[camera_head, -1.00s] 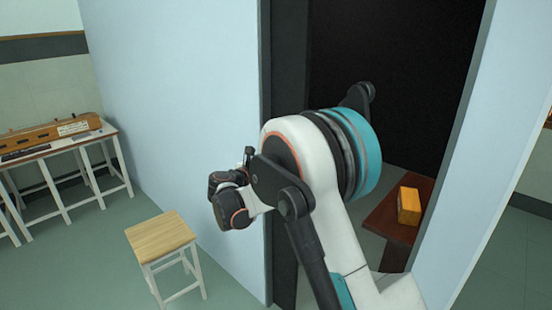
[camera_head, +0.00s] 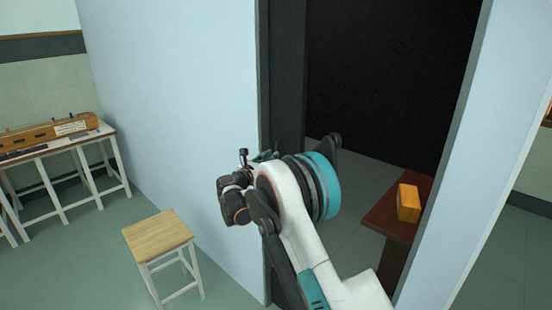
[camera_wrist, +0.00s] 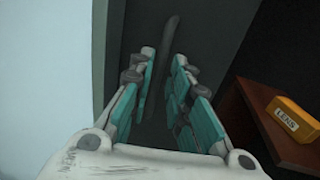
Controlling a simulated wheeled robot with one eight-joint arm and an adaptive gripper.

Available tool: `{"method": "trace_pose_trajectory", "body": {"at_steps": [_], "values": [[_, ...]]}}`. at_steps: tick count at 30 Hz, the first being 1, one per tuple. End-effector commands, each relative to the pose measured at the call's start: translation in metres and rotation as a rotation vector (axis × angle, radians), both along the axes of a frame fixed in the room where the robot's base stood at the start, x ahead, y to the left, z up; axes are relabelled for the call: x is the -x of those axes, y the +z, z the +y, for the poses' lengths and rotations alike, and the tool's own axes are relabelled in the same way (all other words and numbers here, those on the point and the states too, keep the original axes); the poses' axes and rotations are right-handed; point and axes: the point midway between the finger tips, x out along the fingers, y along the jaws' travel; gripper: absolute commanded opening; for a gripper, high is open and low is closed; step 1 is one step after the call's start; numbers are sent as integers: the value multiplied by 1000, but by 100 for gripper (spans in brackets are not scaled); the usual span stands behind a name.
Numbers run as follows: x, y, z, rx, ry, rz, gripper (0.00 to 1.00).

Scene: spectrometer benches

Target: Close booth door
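The booth door (camera_head: 287,75) appears as a narrow dark grey panel at the left side of the booth opening in the head view. In the wrist view the door (camera_wrist: 140,25) fills the upper middle, with a dark curved handle (camera_wrist: 171,28) on it. My gripper (camera_wrist: 164,62) is open, its teal-padded fingers apart on either side of the handle's lower part in the picture. I cannot tell whether the fingers touch the handle or how deep it sits between them. In the head view my gripper is mostly hidden behind my wrist.
A brown table (camera_head: 388,217) with an orange box (camera_head: 409,203) stands inside the dark booth; the box, marked LENS (camera_wrist: 296,120), shows in the wrist view. Pale blue walls flank the opening. A wooden stool (camera_head: 158,236) and a bench (camera_head: 70,143) stand at left.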

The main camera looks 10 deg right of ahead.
Motion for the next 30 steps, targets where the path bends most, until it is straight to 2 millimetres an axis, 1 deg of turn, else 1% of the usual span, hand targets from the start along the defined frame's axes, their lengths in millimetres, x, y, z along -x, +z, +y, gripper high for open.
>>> {"method": "trace_pose_trajectory", "body": {"at_steps": [1,3,9,20,22,23,30], "values": [[-7,-2,-7,0,-2,0,18],[-14,-1,-15,0,-2,0,18],[-29,0,-27,0,-1,0,18],[-32,1,-30,-1,0,-1,18],[-32,1,-30,-1,0,-1,4],[-32,1,-30,-1,0,-1,0],[-31,0,-30,-1,0,-1,0]]}}
